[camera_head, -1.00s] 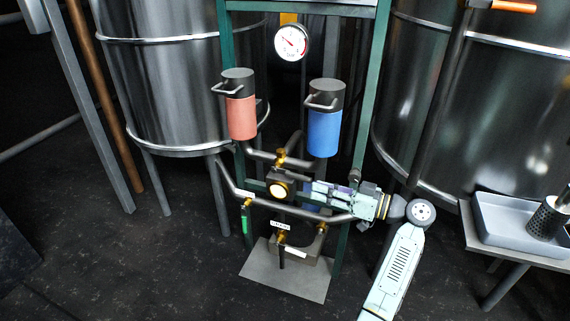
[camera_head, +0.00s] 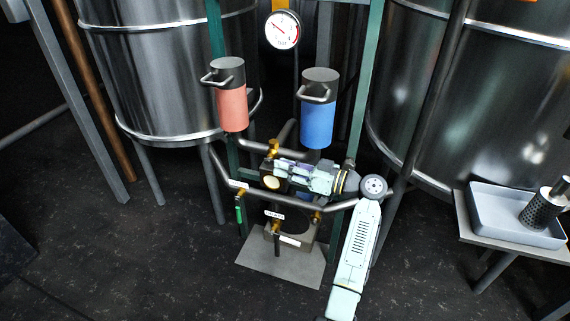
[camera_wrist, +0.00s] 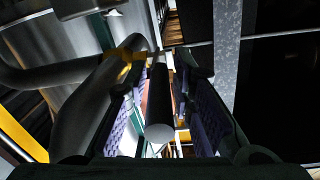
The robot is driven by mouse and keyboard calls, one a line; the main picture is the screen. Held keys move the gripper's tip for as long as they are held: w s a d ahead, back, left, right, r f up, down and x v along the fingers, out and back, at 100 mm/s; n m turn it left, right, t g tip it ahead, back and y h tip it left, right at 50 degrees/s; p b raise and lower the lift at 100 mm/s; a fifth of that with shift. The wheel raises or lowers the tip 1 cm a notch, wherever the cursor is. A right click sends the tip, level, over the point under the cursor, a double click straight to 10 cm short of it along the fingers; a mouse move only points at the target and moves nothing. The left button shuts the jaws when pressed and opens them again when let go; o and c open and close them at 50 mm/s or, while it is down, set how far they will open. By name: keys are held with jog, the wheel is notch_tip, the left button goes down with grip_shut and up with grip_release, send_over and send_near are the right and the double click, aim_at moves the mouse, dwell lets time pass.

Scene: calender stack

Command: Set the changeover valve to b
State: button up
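The changeover valve (camera_head: 271,182) appears to be the dark block with a round pale face, low on the green frame between the pipes. My gripper (camera_head: 279,168) reaches in from the right and covers the block's upper right part. In the wrist view, a dark round bar (camera_wrist: 158,118), seemingly the valve's handle, lies between the two purple-padded fingers of my gripper (camera_wrist: 165,105). Gaps show on both sides of the bar, so the fingers are open around it. Which position the handle points to, and any a or b mark, cannot be read.
Red (camera_head: 231,108) and blue (camera_head: 319,121) canisters hang above the valve, with a gauge (camera_head: 282,30) higher up. A grey pipe (camera_head: 285,204) crosses below it. Large steel tanks stand on both sides. A grey tray (camera_head: 500,222) is on a table at right.

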jog(key=shift+w+a, duration=0.1)
jog(key=shift+a, duration=0.1)
grip_shut()
dwell(0.6)
